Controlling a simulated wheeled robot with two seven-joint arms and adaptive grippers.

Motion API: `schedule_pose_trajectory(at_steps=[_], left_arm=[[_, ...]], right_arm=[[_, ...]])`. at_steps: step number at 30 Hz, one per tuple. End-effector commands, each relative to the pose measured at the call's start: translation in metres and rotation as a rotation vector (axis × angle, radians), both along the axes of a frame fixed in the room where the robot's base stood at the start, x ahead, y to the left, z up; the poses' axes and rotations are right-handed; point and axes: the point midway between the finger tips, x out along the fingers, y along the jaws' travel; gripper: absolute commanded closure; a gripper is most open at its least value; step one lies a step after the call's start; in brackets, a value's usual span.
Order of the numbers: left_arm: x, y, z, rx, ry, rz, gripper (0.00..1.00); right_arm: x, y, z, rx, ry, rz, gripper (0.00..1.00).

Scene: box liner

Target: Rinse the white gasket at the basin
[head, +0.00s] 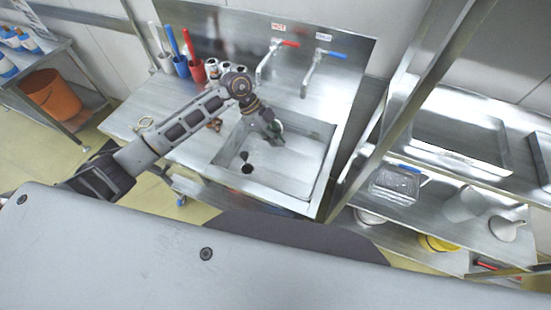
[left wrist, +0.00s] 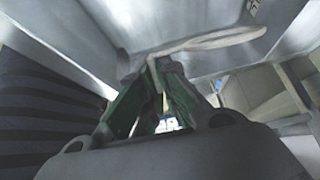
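The steel basin (head: 310,176) is sunk into the counter, with a dark drain (head: 247,169) in its floor. My left gripper (head: 275,136) reaches into the basin area from above, near the back wall. In the left wrist view its green fingers (left wrist: 157,68) come together at the tips on the edge of a white ring, the white gasket (left wrist: 222,38), which extends to the right of the tips. The gasket is too small to make out at the gripper in the head view. My right gripper is not in view.
A red-handled hot tap (head: 268,62) and a blue-handled cold tap (head: 312,72) stand behind the basin. Blue (head: 182,67) and red (head: 197,75) cups hold brushes. A pale ring (head: 146,122) lies on the left counter. Steel shelving (head: 460,118) stands right.

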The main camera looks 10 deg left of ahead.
Motion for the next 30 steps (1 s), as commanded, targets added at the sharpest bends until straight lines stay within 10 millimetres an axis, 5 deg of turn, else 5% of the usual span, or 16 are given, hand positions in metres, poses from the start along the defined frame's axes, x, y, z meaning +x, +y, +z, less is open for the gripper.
schedule_pose_trajectory(at_steps=[17,30], left_arm=[[0.0,0.0,0.002,0.0,0.0,0.0,1.0],[0.001,0.0,0.027,0.001,-0.002,-0.001,1.0]], right_arm=[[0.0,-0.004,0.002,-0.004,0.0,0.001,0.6],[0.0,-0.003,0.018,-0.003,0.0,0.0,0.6]])
